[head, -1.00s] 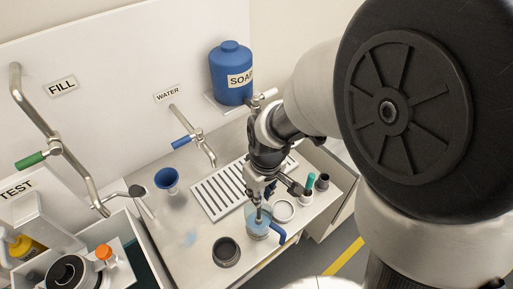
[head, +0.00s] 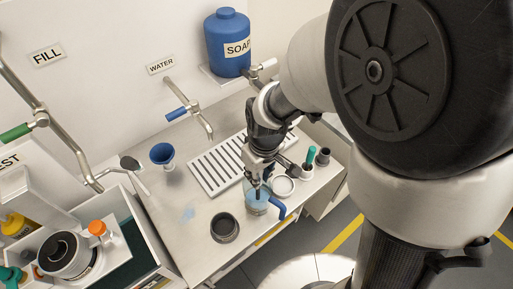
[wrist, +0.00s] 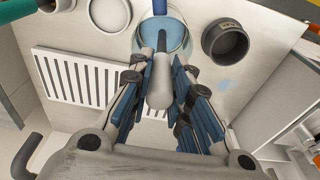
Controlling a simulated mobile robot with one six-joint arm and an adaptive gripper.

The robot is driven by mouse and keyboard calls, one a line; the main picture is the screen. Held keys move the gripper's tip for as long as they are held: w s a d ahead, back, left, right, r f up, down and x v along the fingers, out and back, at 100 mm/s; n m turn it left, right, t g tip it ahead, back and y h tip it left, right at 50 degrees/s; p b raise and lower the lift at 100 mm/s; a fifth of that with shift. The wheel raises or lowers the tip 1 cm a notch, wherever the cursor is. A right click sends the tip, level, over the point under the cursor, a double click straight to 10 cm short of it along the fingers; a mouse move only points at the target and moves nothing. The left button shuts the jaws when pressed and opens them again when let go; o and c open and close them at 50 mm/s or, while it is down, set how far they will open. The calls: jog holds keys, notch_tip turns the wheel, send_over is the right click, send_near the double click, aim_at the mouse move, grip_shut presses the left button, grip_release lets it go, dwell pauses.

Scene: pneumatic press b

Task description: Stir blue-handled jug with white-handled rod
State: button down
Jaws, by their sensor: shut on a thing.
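The blue-handled jug (head: 254,209) is clear, with bluish contents, and stands on the steel counter. Its blue handle (head: 279,212) points to the lower right in the head view. The jug's round rim also shows at the top of the wrist view (wrist: 182,40). My gripper (head: 257,184) is above the jug and shut on the white-handled rod. In the wrist view the rod's pale handle (wrist: 160,88) sits between the blue-padded fingers, with its far end over the jug opening. The rod's tip is hard to make out.
A dark round pot (head: 225,228) stands left of the jug and a white round dish (head: 283,187) right of it. A slatted drain (head: 216,166) and blue funnel (head: 162,155) lie behind.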

jog(key=shift+f+b, duration=0.3)
jog(key=shift+f, duration=0.1)
dwell(0.3)
jog(key=shift+r, duration=0.2)
jog(key=shift+s+d, duration=0.1)
jog(key=shift+s, duration=0.05)
dwell(0.4)
